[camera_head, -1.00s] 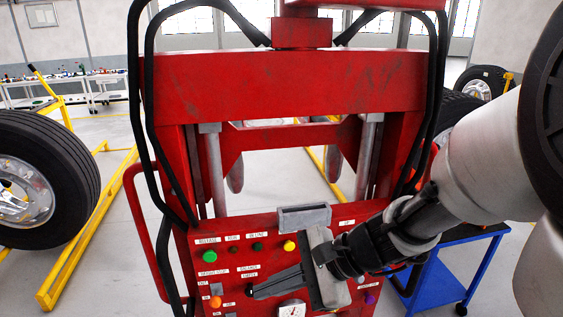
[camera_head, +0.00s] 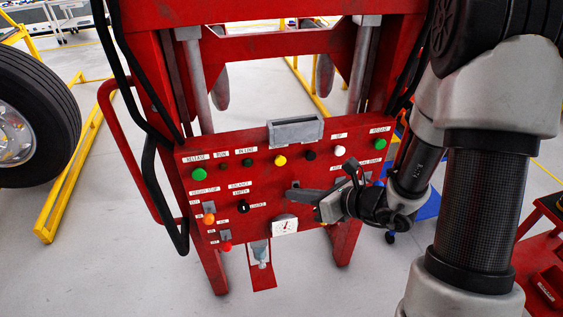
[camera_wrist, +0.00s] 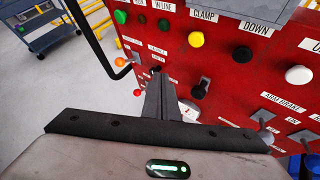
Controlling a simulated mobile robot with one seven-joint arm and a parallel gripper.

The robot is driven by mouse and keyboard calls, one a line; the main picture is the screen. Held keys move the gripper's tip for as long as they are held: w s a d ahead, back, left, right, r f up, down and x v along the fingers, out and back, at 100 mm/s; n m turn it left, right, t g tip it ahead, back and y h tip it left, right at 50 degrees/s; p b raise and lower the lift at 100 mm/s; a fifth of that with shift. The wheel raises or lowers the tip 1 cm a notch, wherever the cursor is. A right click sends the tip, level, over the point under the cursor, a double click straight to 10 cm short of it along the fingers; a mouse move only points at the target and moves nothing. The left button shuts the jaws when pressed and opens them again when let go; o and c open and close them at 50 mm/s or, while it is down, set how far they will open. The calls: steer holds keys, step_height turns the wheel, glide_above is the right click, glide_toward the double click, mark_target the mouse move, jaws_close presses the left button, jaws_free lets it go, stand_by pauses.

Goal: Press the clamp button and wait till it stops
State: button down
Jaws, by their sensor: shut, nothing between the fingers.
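The clamp button is the yellow button (camera_wrist: 196,39) under the CLAMP label in the wrist view. In the head view the yellow button (camera_head: 280,160) is in the upper row of the red control panel (camera_head: 262,185). My gripper (camera_head: 290,195) is in front of the panel, below the yellow button, with its fingers pointing left. In the wrist view my gripper (camera_wrist: 155,76) has its fingers together and empty, with the tips left of and below the yellow button. They look apart from the button; I cannot tell whether they touch the panel.
A black button (camera_head: 310,154) and a white button (camera_head: 339,151) are right of the yellow one. A black knob (camera_head: 243,206) and a gauge (camera_head: 285,226) are lower. A grey holder (camera_head: 295,129) projects above the row. A wheel (camera_head: 35,125) stands left.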

steer(key=p, duration=0.1)
glide_toward(277, 164)
steer(key=a+f, duration=0.3)
steer(key=a, duration=0.1)
steer(key=shift+w+f, duration=0.2)
steer(key=shift+w, duration=0.4)
steer(key=shift+w, duration=0.15)
stand_by(1.4)
steer(key=shift+w, duration=0.25)
steer(key=shift+w+a, duration=0.25)
steer(key=shift+w, duration=0.4)
stand_by(0.7)
steer(key=shift+s, duration=0.1)
steer(key=shift+s+d+b, duration=0.15)
steer(key=shift+s+b, duration=0.1)
steer(key=shift+s, duration=0.2)
steer(key=shift+s+d+b, duration=0.15)
steer(key=shift+s+b, duration=0.1)
steer(key=shift+s, duration=0.25)
